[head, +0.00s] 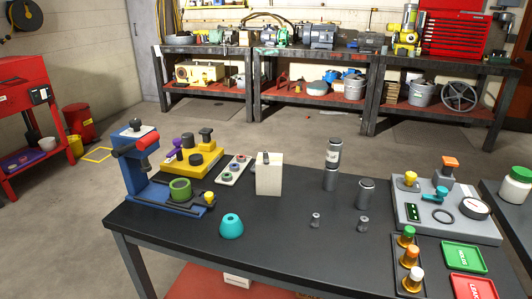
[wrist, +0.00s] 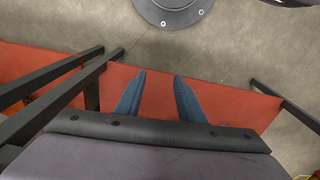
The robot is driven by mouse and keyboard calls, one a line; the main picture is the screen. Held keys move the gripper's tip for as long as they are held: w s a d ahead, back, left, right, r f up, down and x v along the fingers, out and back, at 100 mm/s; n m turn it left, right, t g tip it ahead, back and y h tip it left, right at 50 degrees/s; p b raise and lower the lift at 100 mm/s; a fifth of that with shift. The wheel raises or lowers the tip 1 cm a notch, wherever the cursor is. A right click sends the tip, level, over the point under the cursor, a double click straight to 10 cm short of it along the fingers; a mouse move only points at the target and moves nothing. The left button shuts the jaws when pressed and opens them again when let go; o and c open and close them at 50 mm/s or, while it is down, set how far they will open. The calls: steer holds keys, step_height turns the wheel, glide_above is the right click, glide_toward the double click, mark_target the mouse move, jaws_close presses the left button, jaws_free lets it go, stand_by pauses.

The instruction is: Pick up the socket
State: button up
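Two small grey metal pieces that look like sockets stand upright on the black table (head: 285,245): one near the front middle (head: 315,220), the other to its right (head: 363,224). Which of them is the socket I cannot tell. Taller dark grey cylinders, one (head: 331,165) behind and one (head: 366,193) to the right, stand near them. My gripper (wrist: 159,76) shows only in the wrist view, with its two blue fingers apart and nothing between them. It is over an orange-red surface, and no socket shows in that view.
A teal dome (head: 231,227) stands at the table's front left. A blue press (head: 160,175), yellow fixture (head: 190,160) and cream block (head: 269,174) stand left and behind. A grey panel (head: 485,228) and capped bottles in a tray (head: 398,270) are right. Table front middle is clear.

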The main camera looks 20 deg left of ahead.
steer(key=w+a+r+n+t+p, duration=0.2)
steer(key=w+r+n+p, duration=0.15)
steer(key=r+p, duration=0.5)
steer(key=w+a+r+n+t+p, duration=0.25)
steer(key=w+r+p, duration=0.3)
steer(key=r, duration=0.55)
steer(key=w+a+t+y, duration=0.1)
steer(key=w+a, duration=0.3)
steer(key=a, duration=0.1)
steer(key=w+a+r+t+y, duration=0.1)
steer(key=w+a, duration=0.3)
steer(key=a, duration=0.1)
steer(key=w+a+r+t+y, duration=0.1)
steer(key=w+a, duration=0.3)
steer(key=a, duration=0.1)
steer(key=shift+w+r+m+t+y, duration=0.2)
steer(key=shift+w+m+t+y, duration=0.05)
steer(key=shift+w+m+y, duration=0.1)
steer(key=w+a+r+m+t+y, duration=0.1)
steer(key=w+a+r+t, duration=0.25)
steer(key=w+a, duration=0.55)
steer(key=m+t+h, duration=0.1)
steer(key=m+t, duration=0.2)
steer(key=t, duration=0.2)
glide_toward(266, 156)
steer(key=shift+w+a+r, duration=0.1)
steer(key=shift+w+a, duration=0.3)
steer(key=shift+w, duration=0.4)
steer(key=shift+w+a, duration=0.35)
steer(key=shift+w, duration=0.5)
